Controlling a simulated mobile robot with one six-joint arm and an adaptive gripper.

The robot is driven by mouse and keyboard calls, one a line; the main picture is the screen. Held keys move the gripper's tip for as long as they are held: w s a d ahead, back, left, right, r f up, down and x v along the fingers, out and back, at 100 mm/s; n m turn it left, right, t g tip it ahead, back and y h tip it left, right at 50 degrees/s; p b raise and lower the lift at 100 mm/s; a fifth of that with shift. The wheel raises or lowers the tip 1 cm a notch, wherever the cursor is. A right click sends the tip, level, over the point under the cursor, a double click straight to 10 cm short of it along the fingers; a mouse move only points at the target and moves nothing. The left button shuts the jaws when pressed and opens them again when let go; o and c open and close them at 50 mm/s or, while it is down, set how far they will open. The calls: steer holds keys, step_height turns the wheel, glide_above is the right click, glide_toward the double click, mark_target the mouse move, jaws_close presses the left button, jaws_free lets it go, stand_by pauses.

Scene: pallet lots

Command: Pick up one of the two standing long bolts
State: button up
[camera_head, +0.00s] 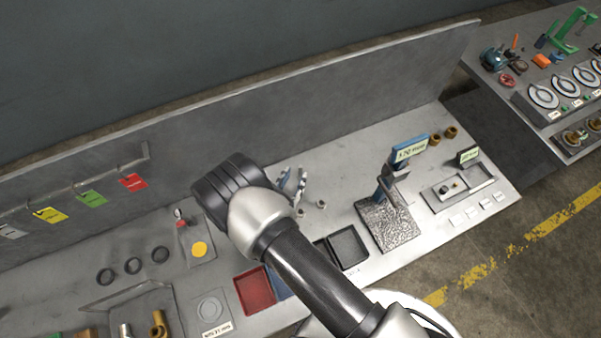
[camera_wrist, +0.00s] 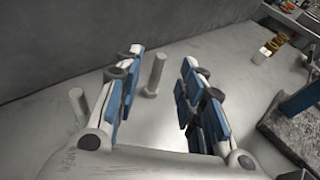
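In the wrist view, one standing long grey bolt (camera_wrist: 155,74) rises from the bench between the two fingers of my gripper (camera_wrist: 163,62), with clear gaps to both sides. It is upright, and its foot shows a wider end. The second standing bolt (camera_wrist: 79,106) is outside the fingers, to the left of the left finger and close to it. My gripper is open and empty, with blue pads on its fingers. In the head view, my gripper (camera_head: 293,186) is over the bench near the back wall; small grey pieces (camera_head: 321,204) stand beside it, too small to identify surely.
The bench (camera_head: 352,189) has a grey back wall (camera_head: 310,110) close behind my gripper. A textured block with a blue sign stand (camera_head: 383,222) is to the right. A black tray (camera_head: 348,247) and a red tray (camera_head: 254,290) lie in front. Brass pieces (camera_head: 434,140) stand farther right.

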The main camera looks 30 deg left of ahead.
mark_target(300, 169)
steer(key=x, duration=0.6)
steer(key=shift+w+f, duration=0.25)
steer(key=shift+f, duration=0.05)
steer(key=shift+c, duration=0.6)
jaws_close()
